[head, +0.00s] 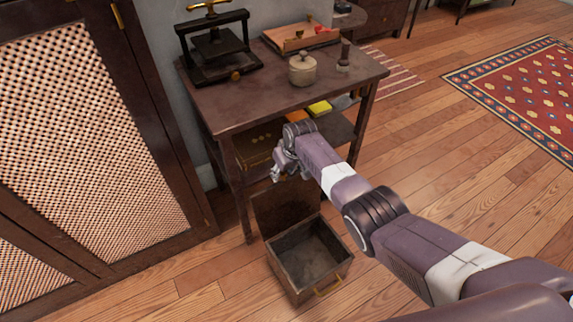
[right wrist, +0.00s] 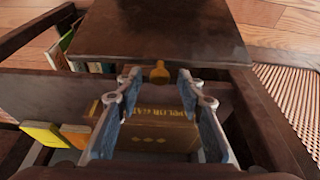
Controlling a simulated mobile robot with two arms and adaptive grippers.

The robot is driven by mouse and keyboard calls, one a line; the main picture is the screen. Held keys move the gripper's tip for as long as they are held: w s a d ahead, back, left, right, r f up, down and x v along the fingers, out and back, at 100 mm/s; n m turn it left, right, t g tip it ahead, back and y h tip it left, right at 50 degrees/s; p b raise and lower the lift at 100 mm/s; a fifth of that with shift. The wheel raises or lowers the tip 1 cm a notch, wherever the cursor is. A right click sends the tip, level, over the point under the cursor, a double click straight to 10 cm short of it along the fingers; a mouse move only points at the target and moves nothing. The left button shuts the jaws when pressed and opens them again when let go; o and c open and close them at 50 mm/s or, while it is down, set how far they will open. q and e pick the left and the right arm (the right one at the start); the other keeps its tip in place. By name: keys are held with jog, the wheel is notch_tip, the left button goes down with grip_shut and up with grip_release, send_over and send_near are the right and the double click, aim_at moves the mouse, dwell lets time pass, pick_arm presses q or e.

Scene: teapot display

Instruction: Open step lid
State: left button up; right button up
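The step box (head: 327,272) stands on the floor in front of the small dark table. Its lid (head: 287,212) is raised upright at the back, and the dark, empty-looking inside shows. My right gripper (head: 285,172) is just above the lid's top edge. In the right wrist view, the two fingers of my right gripper (right wrist: 158,82) are spread apart. A small brass knob (right wrist: 160,73) shows between the fingertips, at the edge of a dark panel that looks like the lid (right wrist: 165,30). I see no finger closed on it. My left gripper is not in view.
The table (head: 270,105) holds a press (head: 215,50), a lidded pot (head: 302,70) and a wooden tray (head: 298,38). A brown box (right wrist: 160,135) and books sit on its shelf. A lattice-door cabinet (head: 85,140) stands left. Floor right of the step box is clear.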

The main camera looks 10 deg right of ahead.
jog(key=v, duration=1.1)
jog(key=shift+r, duration=0.3)
jog(key=shift+d, duration=0.1)
